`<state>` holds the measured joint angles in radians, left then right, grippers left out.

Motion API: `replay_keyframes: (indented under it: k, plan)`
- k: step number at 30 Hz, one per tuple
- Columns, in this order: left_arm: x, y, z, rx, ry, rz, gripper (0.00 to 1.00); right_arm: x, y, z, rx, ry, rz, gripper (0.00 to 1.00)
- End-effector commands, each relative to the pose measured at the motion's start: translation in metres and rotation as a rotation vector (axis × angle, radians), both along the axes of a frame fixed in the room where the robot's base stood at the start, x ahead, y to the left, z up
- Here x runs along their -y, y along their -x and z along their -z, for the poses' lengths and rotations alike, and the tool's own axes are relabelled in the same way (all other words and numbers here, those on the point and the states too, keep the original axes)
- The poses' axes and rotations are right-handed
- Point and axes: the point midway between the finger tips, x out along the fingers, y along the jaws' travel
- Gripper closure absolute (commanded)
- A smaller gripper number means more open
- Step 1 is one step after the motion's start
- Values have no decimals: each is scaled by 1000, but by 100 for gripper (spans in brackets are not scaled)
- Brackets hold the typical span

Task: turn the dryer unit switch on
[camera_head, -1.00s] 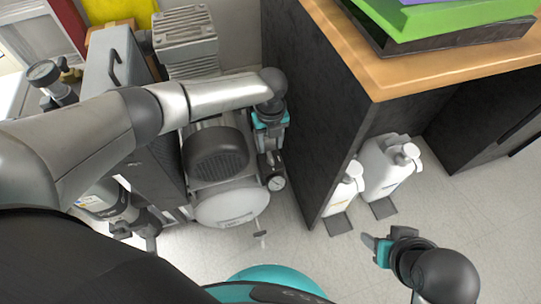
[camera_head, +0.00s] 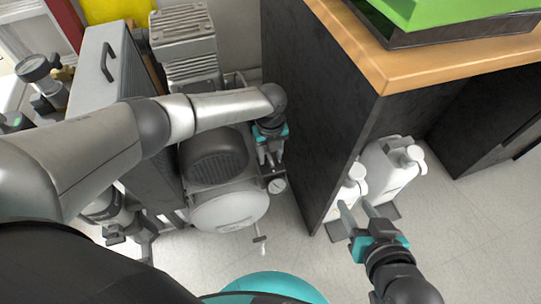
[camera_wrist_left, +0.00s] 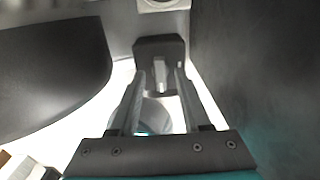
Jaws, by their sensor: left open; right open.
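My left gripper (camera_head: 270,160) is open and points down at the right side of the compressor (camera_head: 228,208), just above a round gauge (camera_head: 277,186). In the left wrist view, its two fingers (camera_wrist_left: 160,85) reach toward a small dark box (camera_wrist_left: 147,46) with a pale lever-like part (camera_wrist_left: 160,72) between the fingertips. This may be the switch; I cannot tell its position or whether the fingers touch it. My right gripper (camera_head: 358,208) is open and empty, in front of the white bottles.
A dark cabinet side (camera_head: 310,120) stands close to the right of my left gripper. A tall grey unit with a handle (camera_head: 108,62) stands at left. Floor is clear at lower right.

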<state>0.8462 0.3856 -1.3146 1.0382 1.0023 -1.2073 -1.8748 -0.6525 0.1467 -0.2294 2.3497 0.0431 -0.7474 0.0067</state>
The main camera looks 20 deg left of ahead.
Motion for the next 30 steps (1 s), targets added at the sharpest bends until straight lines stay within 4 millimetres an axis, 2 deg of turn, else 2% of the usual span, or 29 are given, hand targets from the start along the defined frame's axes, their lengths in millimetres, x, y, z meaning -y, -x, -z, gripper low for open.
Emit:
replay_keyframes:
  k: [14,27,30]
  plan:
    - [0,0,4,0,0,1,52,-5,-2,-1,35,-19,-4,50]
    - [0,0,3,0,0,1,100,-5,-2,-1,34,-19,-5,50]
    - [0,0,3,-1,-1,0,100,-5,-2,-1,34,-19,-4,50]
